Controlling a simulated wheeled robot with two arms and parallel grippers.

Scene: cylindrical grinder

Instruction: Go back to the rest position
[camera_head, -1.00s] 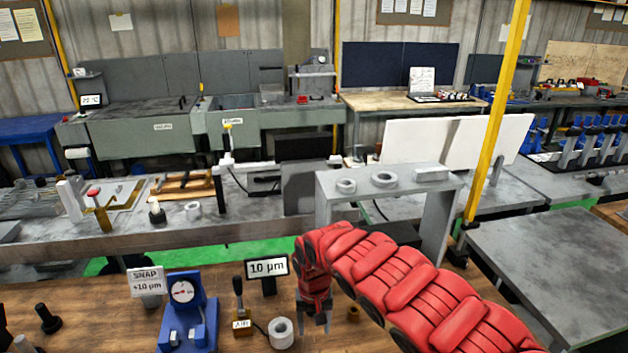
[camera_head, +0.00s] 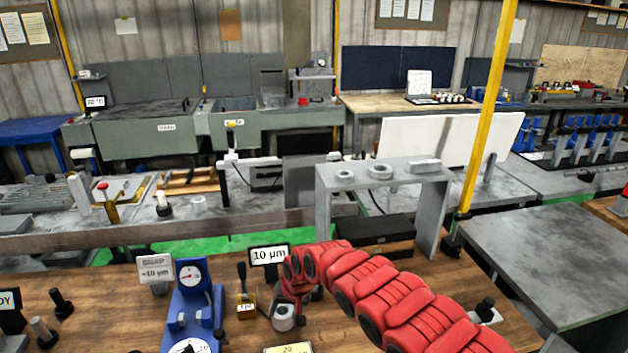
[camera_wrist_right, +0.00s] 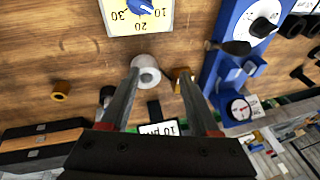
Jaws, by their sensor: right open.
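My right arm, red and segmented, reaches in from the lower right in the head view. Its gripper (camera_head: 297,297) is over the wooden bench, mostly hidden by the wrist, close to a pale ring (camera_head: 283,317). In the right wrist view the two fingers of the gripper (camera_wrist_right: 160,85) are apart with nothing held. The ring (camera_wrist_right: 147,70) shows between and beyond the fingertips, on the bench; the exact gap to it cannot be told. My left gripper is not in view.
On the wooden bench (camera_head: 120,290) stand a blue dial gauge (camera_head: 194,300), a 10 µm display (camera_head: 269,255), a small lever block (camera_head: 246,305) and dark plugs. A yellow-framed dial panel (camera_wrist_right: 140,15) is near. A grey stand (camera_head: 385,172) rises behind the arm.

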